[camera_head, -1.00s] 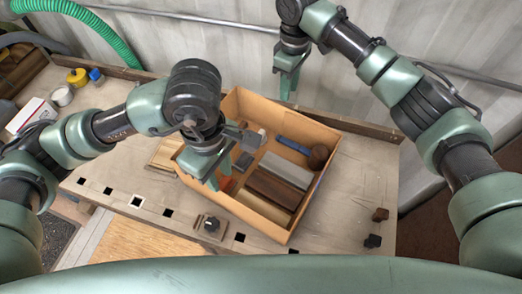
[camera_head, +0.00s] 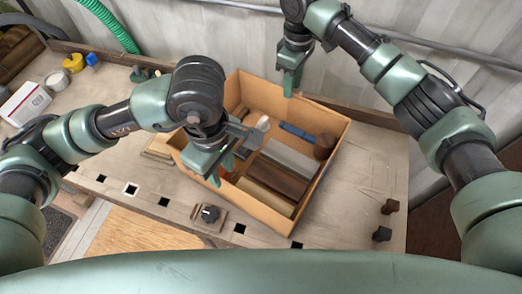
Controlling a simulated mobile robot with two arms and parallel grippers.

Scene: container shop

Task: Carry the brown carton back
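The brown carton (camera_head: 315,108) is an open, low-walled box standing at an angle on the workbench. It holds a dark brown block (camera_head: 275,178), a grey block (camera_head: 290,158), a blue piece (camera_head: 297,133), a round brown piece (camera_head: 324,146) and smaller items. My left gripper (camera_head: 213,168) is pointed down at the carton's left side, covering part of its wall. I cannot tell whether its fingers touch or clasp the wall. My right gripper (camera_head: 289,86) points down by the carton's back rim. Whether its fingers are apart or touch the rim is unclear.
A small dark fixture (camera_head: 209,214) lies in front of the carton. A white box (camera_head: 25,104) and yellow pot (camera_head: 73,63) stand far left. A corrugated wall rises behind.

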